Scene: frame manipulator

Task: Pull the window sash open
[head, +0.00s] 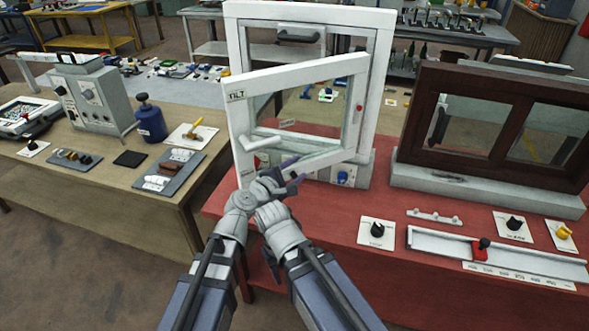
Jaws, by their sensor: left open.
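The white window frame (376,75) stands upright on the red table. Its white sash (300,76), marked TILT, stands open at an angle, its left side swung out of the frame toward me and its right side at the frame. The white sash handle (262,143) is on the sash's lower left. My left gripper (297,171) is open in front of the sash's lower edge, just below and right of the handle. Whether it touches the sash is unclear. My right arm overlaps the left at the wrist, and its fingers cannot be made out.
A dark brown sliding window (423,118) stands on the red table (335,233) at right. A rail with a red knob (480,245) and black knobs lie in front of it. A wooden bench (70,188) with a grey instrument box (97,98) and blue bottle (149,120) is at left.

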